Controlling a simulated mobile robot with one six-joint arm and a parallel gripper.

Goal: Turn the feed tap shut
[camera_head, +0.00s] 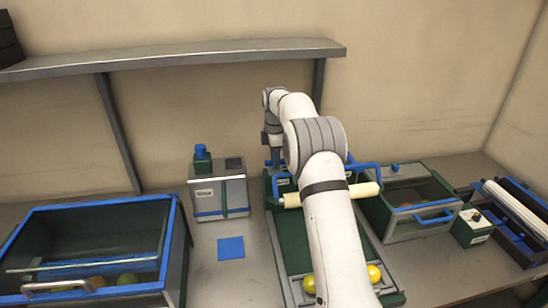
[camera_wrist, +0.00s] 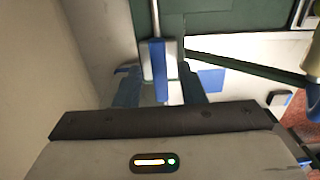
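A blue lever (camera_wrist: 157,55) on a pale block (camera_wrist: 174,62) shows in the wrist view; I take it for the feed tap. My gripper (camera_wrist: 160,92) is open, with one blue-grey finger on each side of the lever's near end. The fingers stand apart, and I cannot tell whether either touches the lever. In the head view my gripper (camera_head: 272,152) points down at the back end of the green sorting chute (camera_head: 279,243). My arm hides most of the tap area there, so the lever's angle is unclear in that view.
Left of the chute stand a grey box with a blue knob (camera_head: 201,152) and a blue-rimmed crate (camera_head: 105,204). A blue square (camera_head: 231,248) lies on the bench. Yellow fruit (camera_head: 374,273) sits at the chute's front. A shelf (camera_head: 180,56) runs along the wall behind.

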